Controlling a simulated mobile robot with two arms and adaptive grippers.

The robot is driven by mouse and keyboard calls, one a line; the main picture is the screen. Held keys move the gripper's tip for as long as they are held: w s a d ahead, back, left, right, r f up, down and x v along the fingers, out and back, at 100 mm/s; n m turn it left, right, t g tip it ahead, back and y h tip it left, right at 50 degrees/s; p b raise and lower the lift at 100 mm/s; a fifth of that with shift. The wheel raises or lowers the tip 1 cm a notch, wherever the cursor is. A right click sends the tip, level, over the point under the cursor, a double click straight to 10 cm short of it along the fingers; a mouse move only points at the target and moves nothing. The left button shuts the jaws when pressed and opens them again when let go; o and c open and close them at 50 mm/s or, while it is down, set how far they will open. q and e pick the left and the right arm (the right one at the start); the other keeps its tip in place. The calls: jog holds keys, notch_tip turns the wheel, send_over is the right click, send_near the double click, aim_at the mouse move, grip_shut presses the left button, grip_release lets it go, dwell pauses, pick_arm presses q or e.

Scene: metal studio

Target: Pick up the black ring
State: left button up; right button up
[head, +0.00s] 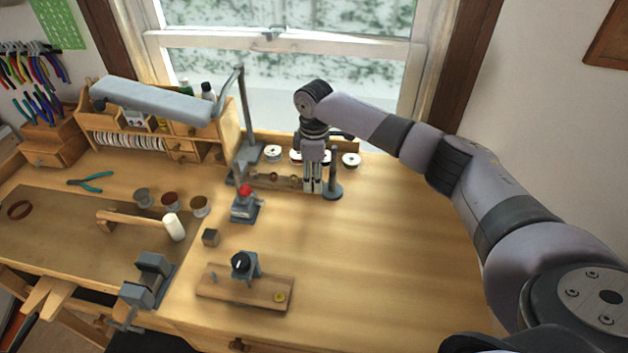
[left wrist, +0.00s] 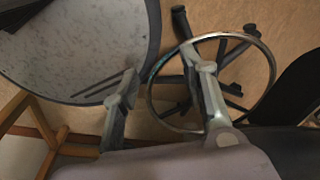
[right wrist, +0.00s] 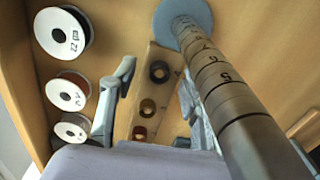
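In the right wrist view a wooden strip holds a dark, black-looking ring (right wrist: 159,71) at its far end. A brown ring (right wrist: 147,107) and a reddish ring (right wrist: 139,132) sit nearer on it. My right gripper (right wrist: 156,77) is open and empty, its fingers apart on either side of the strip. In the head view the right gripper (head: 313,190) points down at the strip's right end (head: 283,182), where it hides part of it. My left gripper (left wrist: 166,82) is open and empty away from the bench top and is out of the head view.
A graduated ring mandrel (head: 332,182) stands close beside my right gripper. White spools (right wrist: 64,95) stand on the other side. A lamp stand (head: 245,130) and a red-topped tool (head: 243,203) are to the left. The bench's right side is clear.

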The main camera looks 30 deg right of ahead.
jog(key=c, duration=0.9)
jog(key=shift+o, duration=0.2)
jog(key=shift+r, duration=0.1)
